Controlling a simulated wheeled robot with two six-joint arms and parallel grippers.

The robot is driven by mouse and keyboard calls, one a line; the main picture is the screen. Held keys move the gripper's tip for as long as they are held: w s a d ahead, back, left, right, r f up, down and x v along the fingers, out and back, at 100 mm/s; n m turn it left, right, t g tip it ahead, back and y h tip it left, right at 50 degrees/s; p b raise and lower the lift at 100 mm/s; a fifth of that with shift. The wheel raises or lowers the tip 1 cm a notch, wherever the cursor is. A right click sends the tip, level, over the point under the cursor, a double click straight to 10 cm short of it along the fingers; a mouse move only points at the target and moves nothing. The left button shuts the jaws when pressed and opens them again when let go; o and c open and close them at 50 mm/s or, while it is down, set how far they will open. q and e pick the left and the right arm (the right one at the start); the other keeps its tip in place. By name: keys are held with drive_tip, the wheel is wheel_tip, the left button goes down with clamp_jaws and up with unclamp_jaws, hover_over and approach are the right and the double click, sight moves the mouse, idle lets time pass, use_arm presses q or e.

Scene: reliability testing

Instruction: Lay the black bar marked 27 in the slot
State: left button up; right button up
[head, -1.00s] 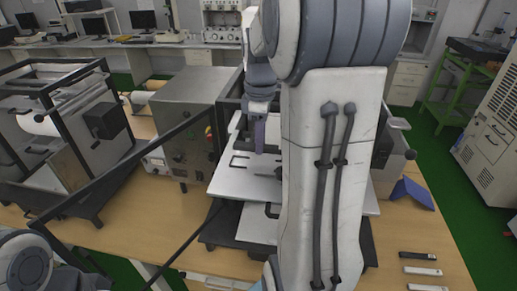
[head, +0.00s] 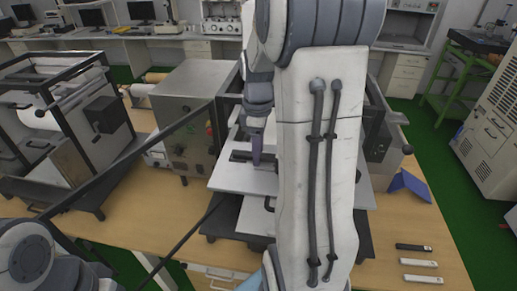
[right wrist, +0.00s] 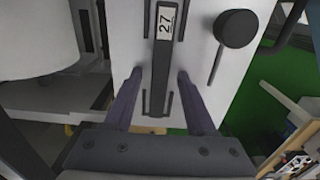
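The black bar marked 27 (right wrist: 161,70) lies on the white plate (right wrist: 128,48), with thin dark slot brackets (right wrist: 177,102) along its sides. It appears to lie within the slot outline; whether it is fully seated I cannot tell. My right gripper (right wrist: 159,75) straddles the bar with both purple fingers spread and a visible gap on each side. In the head view the right gripper (head: 257,152) points down at the plate (head: 238,178), and the bar (head: 240,156) shows as a dark strip beside it. My right arm hides part of the plate. My left gripper is out of frame.
A black round knob (right wrist: 236,29) stands on the plate near the bar. Several small bars, including a black one (head: 413,247), lie at the table's right front. A blue piece (head: 410,185) lies nearby. A metal box (head: 185,110) stands left of the plate.

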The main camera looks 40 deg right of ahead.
drive_tip(key=shift+r, duration=0.3)
wheel_tip(320, 180, up, 12)
drive_tip(key=b, duration=0.2)
drive_tip(key=s+a+f, duration=0.1)
drive_tip(key=a+f, duration=0.2)
drive_tip(key=a, duration=0.6)
drive_tip(key=a+f, duration=0.3)
drive_tip(key=a, duration=0.6)
drive_tip(key=s+a+f, duration=0.4)
drive_tip(key=s+a, duration=0.2)
drive_tip(key=s, duration=0.1)
drive_tip(key=s+a+f+y, duration=0.1)
drive_tip(key=s+a+f, duration=0.3)
drive_tip(key=s+a, duration=0.2)
drive_tip(key=shift+s+a+f+m, duration=0.3)
drive_tip(key=shift+s+a, duration=0.1)
drive_tip(key=shift+s, duration=0.7)
